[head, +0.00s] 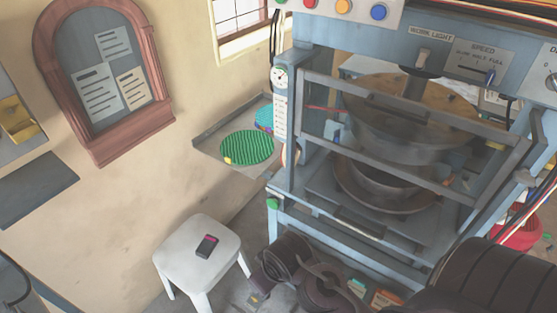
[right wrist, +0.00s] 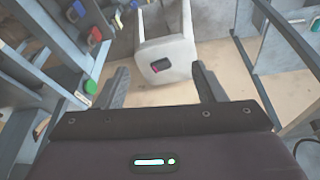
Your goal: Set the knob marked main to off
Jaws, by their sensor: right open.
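No knob with a readable main mark shows in either view. A round knob (head: 551,82) is partly cut off at the right edge of the head view, under a label of which only the first letters show. The press (head: 300,130) has a panel with a work light switch (head: 430,60) and a speed lever (head: 490,76). My right gripper (right wrist: 162,84) is open and empty in the right wrist view, its two fingers apart in front of the stool. My left gripper is not in view.
A white stool (head: 188,245) with a dark phone-like object (head: 207,246) stands left of the press; it also shows in the right wrist view (right wrist: 165,45). A green round mat (head: 247,148) lies on a wall shelf. Coloured buttons (head: 344,7) line the press top. A framed notice board (head: 105,75) hangs on the wall.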

